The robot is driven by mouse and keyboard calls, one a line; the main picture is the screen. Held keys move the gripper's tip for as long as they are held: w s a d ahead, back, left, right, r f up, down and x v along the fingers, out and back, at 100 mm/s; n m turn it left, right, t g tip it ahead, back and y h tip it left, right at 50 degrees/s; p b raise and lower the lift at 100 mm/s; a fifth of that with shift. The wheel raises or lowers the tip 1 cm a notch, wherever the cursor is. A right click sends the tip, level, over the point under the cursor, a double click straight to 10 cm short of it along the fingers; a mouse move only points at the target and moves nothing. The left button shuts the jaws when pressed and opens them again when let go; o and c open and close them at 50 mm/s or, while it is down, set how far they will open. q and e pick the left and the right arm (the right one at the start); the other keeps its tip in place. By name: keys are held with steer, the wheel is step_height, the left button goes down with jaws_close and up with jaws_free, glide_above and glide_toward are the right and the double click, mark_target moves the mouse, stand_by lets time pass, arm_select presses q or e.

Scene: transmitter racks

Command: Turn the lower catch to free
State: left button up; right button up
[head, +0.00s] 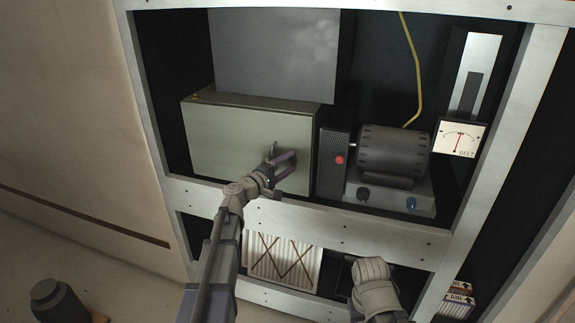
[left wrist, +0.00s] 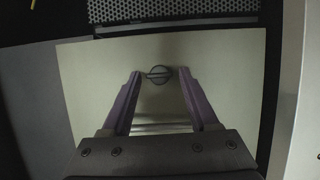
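The catch (left wrist: 159,75), a small dark round knob with a bar across it, is on the front of a pale grey-green box (head: 225,140). In the left wrist view the bar lies nearly level, pointing towards both fingers. My left gripper (head: 283,163) is at the right part of the box front. In the left wrist view its two purple fingers (left wrist: 160,78) are apart, one on each side of the catch, with a gap on both sides. In the head view the gripper largely hides the catch. No second catch can be made out. My right arm's end (head: 371,275) is low; its fingers cannot be made out.
A black mesh panel with a red button (head: 338,160) and a dark motor unit (head: 393,152) stand right of the box. A gauge (head: 461,138) hangs further right. A metal rail (head: 330,228) runs below; a pleated filter (head: 270,260) is beneath it.

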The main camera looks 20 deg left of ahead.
arm_select(q)
steer(key=shift+o, duration=0.6)
steer(key=shift+s, duration=0.1)
steer(key=v, duration=0.7)
steer(key=shift+s+a, duration=0.15)
steer(key=shift+s, duration=0.15)
